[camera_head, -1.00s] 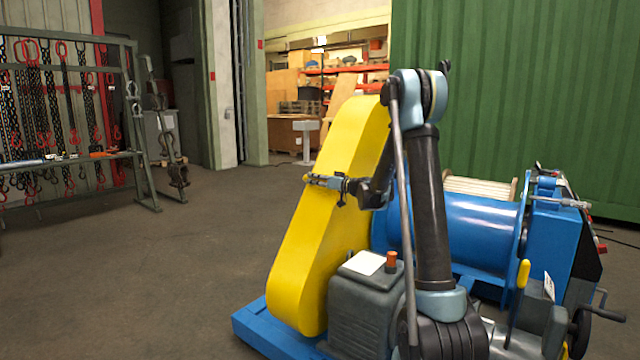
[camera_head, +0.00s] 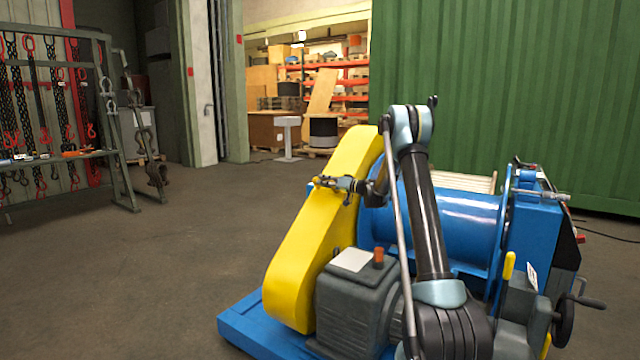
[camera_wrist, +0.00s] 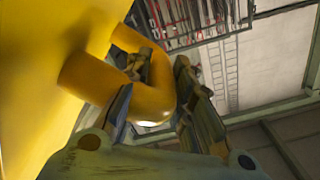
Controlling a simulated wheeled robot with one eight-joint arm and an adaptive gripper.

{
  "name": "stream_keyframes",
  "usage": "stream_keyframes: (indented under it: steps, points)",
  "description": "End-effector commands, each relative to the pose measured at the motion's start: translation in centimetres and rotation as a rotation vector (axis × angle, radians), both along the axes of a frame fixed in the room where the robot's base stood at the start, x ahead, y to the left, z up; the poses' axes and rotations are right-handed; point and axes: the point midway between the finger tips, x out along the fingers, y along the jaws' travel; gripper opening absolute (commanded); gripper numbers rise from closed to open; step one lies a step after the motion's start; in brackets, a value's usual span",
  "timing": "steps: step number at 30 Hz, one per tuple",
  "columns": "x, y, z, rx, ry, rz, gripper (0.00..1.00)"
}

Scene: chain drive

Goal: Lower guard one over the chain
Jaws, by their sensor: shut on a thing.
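The chain is not visible. My gripper (camera_head: 318,182) is at the upper part of the guard's outer face. In the wrist view, my gripper (camera_wrist: 160,68) is shut on the guard's curved yellow handle (camera_wrist: 152,100), with the guard's smooth face (camera_wrist: 35,70) filling the left. I cannot tell whether the guard rests on the base.
The blue drum (camera_head: 445,215) lies right of the guard behind my arm. The grey motor housing (camera_head: 350,295) with an orange cap is close below. A hand crank (camera_head: 585,298) sticks out at right. A chain rack (camera_head: 60,110) stands far left. The floor at left is clear.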

Motion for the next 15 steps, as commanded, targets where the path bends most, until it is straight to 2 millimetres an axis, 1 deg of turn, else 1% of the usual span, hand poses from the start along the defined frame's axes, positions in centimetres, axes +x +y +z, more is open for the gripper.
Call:
stream_keyframes:
  steps: [1, 6, 15]
  points:
    - [0.9, -0.3, -0.4, 0.007, 0.01, -0.002, 0.0]
    - [2.5, -1.2, -1.3, 0.023, 0.037, 0.0, 0.0]
    - [3.5, -2.0, -1.9, 0.026, 0.048, -0.009, 0.0]
